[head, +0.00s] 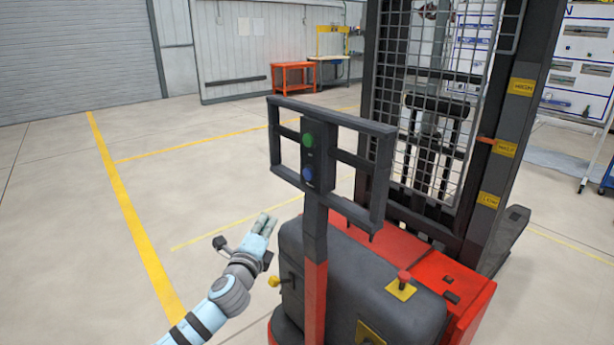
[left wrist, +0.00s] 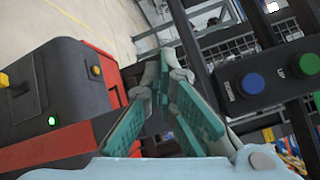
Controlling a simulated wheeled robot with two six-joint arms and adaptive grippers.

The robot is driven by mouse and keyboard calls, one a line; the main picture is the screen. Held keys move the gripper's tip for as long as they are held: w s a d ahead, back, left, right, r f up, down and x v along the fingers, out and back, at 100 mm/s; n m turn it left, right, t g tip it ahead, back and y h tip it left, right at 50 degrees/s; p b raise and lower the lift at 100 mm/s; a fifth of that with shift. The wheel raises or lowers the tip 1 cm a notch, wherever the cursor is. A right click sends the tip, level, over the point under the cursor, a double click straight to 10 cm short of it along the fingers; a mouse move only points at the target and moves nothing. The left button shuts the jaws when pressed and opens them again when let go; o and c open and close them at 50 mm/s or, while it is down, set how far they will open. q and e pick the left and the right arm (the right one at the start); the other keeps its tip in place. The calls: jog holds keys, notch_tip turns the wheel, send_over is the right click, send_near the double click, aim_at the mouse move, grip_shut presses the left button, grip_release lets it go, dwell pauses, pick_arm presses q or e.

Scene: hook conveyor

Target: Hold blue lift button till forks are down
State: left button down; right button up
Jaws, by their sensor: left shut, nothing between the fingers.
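The blue lift button (head: 308,174) sits below a green button (head: 308,140) on a dark control panel held in a frame on the stacker's post. In the left wrist view the blue button (left wrist: 252,84) and the green button (left wrist: 309,64) are at the right. My left gripper (head: 265,222) is shut and empty, below and left of the panel, apart from the button. Its closed fingers also show in the left wrist view (left wrist: 167,60). The mast's carriage (head: 436,105) is seen through the mesh; the forks cannot be made out. My right gripper is not in view.
The red and dark stacker body (head: 360,270) stands below the panel, with a red knob (head: 404,277) on a yellow plate. The mast (head: 500,150) with yellow labels rises at right. Open floor with yellow lines lies at left. An orange table (head: 293,77) stands far back.

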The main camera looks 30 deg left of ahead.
aim_at(308, 174)
pick_arm(q)
jog(key=s+d+r+m+t+y, duration=0.2)
jog(key=r+m, duration=0.5)
jog(key=r, duration=0.5)
jog(key=shift+s+d, duration=0.15)
jog(key=shift+s, duration=0.55)
jog(key=shift+w+f+y, duration=0.1)
jog(key=shift+y, duration=0.2)
jog(key=w+d+b, duration=0.1)
jog(key=w+d, duration=0.1)
jog(key=w, duration=0.6)
jog(key=shift+d, duration=0.3)
jog(key=shift+w, duration=0.2)
jog(key=shift+w+d, duration=0.1)
jog(key=shift+w, duration=0.25)
